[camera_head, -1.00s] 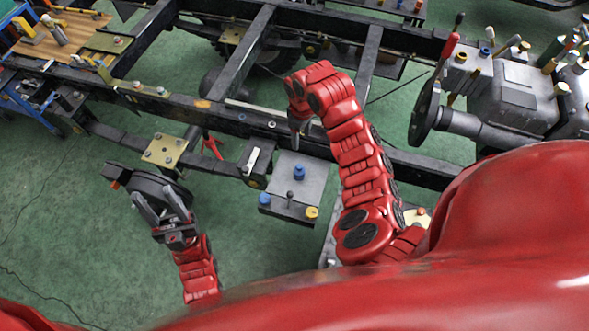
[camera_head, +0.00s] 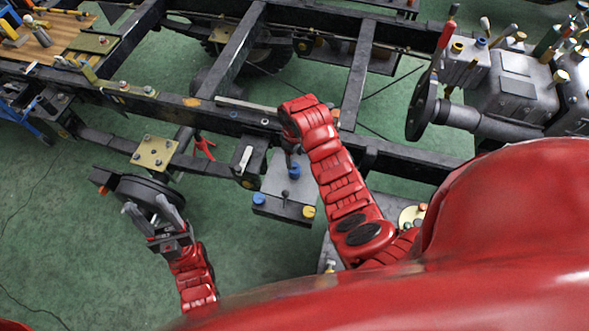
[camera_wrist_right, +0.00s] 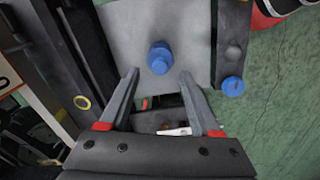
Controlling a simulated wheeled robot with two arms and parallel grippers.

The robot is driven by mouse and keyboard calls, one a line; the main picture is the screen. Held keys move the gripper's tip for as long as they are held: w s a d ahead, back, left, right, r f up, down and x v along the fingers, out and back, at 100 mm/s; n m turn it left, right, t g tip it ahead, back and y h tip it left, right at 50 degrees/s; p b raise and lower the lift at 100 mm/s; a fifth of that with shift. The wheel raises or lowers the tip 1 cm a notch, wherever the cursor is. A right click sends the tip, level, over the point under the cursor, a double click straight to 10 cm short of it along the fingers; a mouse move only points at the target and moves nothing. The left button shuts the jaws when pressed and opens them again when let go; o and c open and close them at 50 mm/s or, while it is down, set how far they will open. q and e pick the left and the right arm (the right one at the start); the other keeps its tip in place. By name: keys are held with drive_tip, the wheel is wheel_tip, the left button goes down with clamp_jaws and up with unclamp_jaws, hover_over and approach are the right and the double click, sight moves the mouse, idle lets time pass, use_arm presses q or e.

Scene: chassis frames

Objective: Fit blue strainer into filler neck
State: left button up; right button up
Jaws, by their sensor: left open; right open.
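A grey box top (camera_head: 272,178) carries a blue piece (camera_head: 294,172), which looks like the strainer; it also shows in the right wrist view (camera_wrist_right: 160,57). A second blue piece (camera_head: 259,199) sits at the box's left corner, and a small dark knob (camera_head: 285,194) stands between. I cannot tell which part is the filler neck. My right gripper (camera_wrist_right: 161,77) is open above the box, its fingertips on either side of the line to the blue piece, with nothing between them. My left gripper (camera_head: 145,205) is open and empty, away from the box at the left.
A yellow cap (camera_head: 308,212) sits at the box's front corner. The black chassis rail (camera_head: 225,115) runs behind the box. A brass plate (camera_head: 154,152) and a dark wheel-like part (camera_head: 140,188) lie near my left gripper. Green floor is open at the left.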

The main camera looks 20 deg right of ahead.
sight(294, 162)
drive_tip(key=shift+f+p, duration=0.45)
drive_tip(key=shift+f, duration=1.3)
clamp_jaws()
